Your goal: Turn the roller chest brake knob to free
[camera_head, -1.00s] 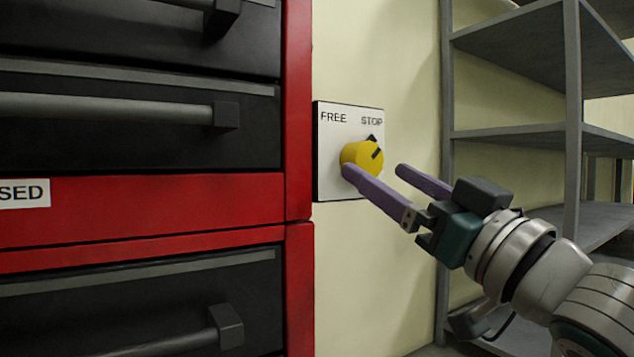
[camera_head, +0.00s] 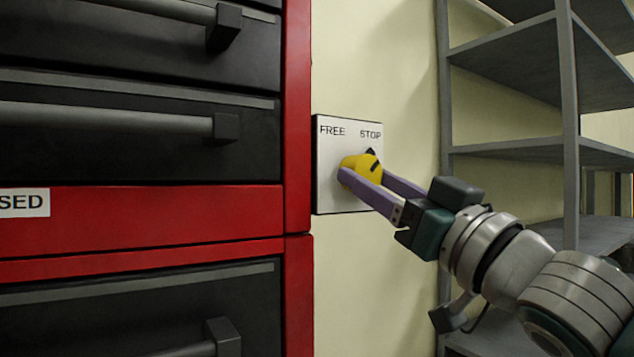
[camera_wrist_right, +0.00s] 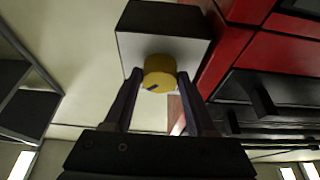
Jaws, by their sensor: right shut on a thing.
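The yellow brake knob (camera_head: 364,165) sits on a white plate (camera_head: 328,191) marked FREE at the upper left and STOP at the upper right. The knob's dark pointer mark faces the upper right, toward STOP. My right gripper (camera_head: 366,178) has its purple fingers shut on the knob, one on each side. In the right wrist view the knob (camera_wrist_right: 159,74) sits between the two fingertips (camera_wrist_right: 157,84). The far finger is partly hidden behind the knob in the head view. My left gripper is not in view.
The red and black roller chest (camera_head: 140,214) stands left of the plate, with drawer handles (camera_head: 110,118) sticking out. Grey metal shelving (camera_head: 568,130) stands at the right. The pale wall (camera_head: 380,60) above the plate is clear.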

